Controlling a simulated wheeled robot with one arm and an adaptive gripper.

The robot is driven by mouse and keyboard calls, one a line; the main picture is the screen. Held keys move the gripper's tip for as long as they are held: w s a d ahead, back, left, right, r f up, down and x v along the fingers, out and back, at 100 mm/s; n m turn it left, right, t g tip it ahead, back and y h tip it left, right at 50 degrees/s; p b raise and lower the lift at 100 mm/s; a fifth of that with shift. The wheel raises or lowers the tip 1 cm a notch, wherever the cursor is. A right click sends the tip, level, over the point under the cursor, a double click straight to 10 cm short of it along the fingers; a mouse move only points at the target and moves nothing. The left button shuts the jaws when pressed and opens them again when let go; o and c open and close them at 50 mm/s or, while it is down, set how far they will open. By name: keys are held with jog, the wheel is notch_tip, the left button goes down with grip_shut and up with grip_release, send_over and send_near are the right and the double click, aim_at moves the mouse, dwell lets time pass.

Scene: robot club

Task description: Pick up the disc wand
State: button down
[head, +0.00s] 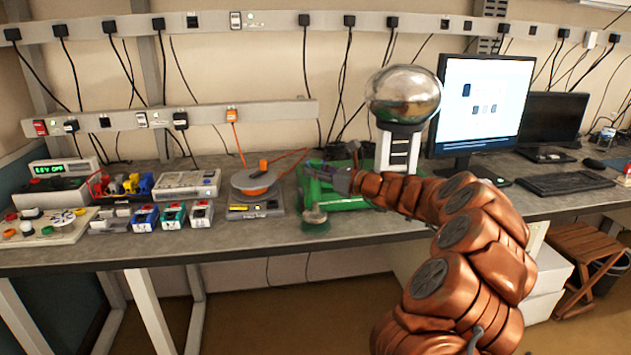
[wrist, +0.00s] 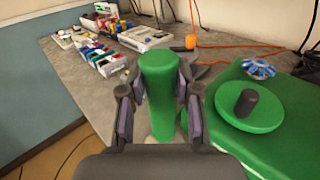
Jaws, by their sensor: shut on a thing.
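My gripper (wrist: 155,98) is shut on a thick green cylinder (wrist: 158,85), with the dark fingers on both sides of it. I take this for part of the disc wand; how its far end joins the rest is hidden. In the head view my gripper (head: 338,180) is over the bench's front middle, beside a green box (head: 345,198). A small round grey-green piece (head: 314,217) shows just below and left of the gripper; I cannot tell whether it joins the held cylinder. A green disc with a dark knob (wrist: 247,104) lies on the green box.
A domed generator (head: 403,95) stands behind my arm, with a monitor (head: 482,105) to its right. A blue knob (wrist: 258,68) is near the disc.

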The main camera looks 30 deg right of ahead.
jog(key=shift+s+r, duration=0.15)
jog(key=shift+r, duration=0.3)
jog(key=s+a+r+b, duration=0.1)
jog(key=s+b, duration=0.1)
jog(key=s, duration=1.3)
jog(key=s+d+r+m+h+p, duration=0.35)
jog(key=d+r+h+p, duration=0.45)
jog(key=d+r, duration=0.55)
jog(key=s+d+r+m+h+p, duration=0.3)
jog(key=d+r+m+h+p, duration=0.25)
jog(key=d+r+p, duration=0.75)
jog(key=w+r+b, duration=0.3)
jog(key=w+b, duration=0.1)
jog(key=w, duration=0.3)
jog(key=shift+d+b, duration=0.35)
jog(key=shift+d, duration=0.05)
jog(key=shift+w+d+p, duration=0.3)
jog(key=shift+w+p, duration=0.15)
jog(key=shift+w, duration=0.2)
jog(key=shift+w+d+p, duration=0.25)
jog(key=shift+w+p, duration=0.35)
jog(key=shift+p, duration=0.05)
dwell(0.4)
